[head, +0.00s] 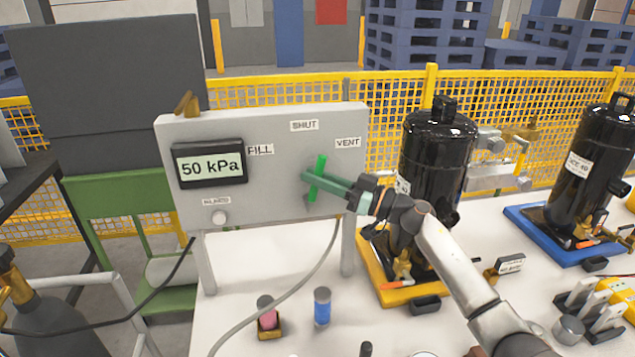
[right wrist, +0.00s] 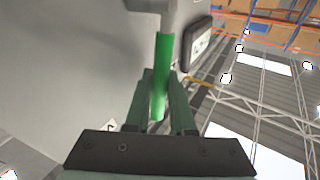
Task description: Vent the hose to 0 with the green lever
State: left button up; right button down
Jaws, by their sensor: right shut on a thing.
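The green lever (head: 318,178) is on the front of a grey panel (head: 275,185), below the SHUT label (head: 304,126). It stands nearly upright, its upper end tilted slightly right. The FILL label (head: 260,149) is to its upper left and the VENT label (head: 347,142) to its upper right. The display (head: 209,163) reads 50 kPa. My right gripper (head: 312,180) is shut on the lever. In the right wrist view the lever (right wrist: 163,70) runs between the two fingers (right wrist: 160,105). My left gripper is not in view.
A grey hose (head: 300,280) hangs from the panel across the white table (head: 245,270). A black compressor (head: 437,150) on a yellow tray (head: 385,285) stands right of the panel, near my right arm. A blue cylinder (head: 322,307) and a pink item (head: 268,318) stand in front.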

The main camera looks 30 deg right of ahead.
pick_arm(q)
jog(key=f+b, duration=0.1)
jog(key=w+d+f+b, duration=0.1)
jog(key=b, duration=0.1)
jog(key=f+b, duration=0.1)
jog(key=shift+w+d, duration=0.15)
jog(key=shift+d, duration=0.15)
pick_arm(e)
jog(key=d+f+m+t, duration=0.1)
jog(key=m+t, duration=0.1)
jog(key=d+m+t, duration=0.1)
jog(key=m+t, duration=0.2)
jog(key=s+d+f+m+t, duration=0.1)
jog(key=d+m+t, duration=0.1)
jog(key=shift+f+m+h, duration=0.3)
jog(key=shift+t, duration=0.3)
jog(key=c, duration=1.1)
grip_release()
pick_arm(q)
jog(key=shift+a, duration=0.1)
pick_arm(e)
jog(key=shift+o, duration=0.2)
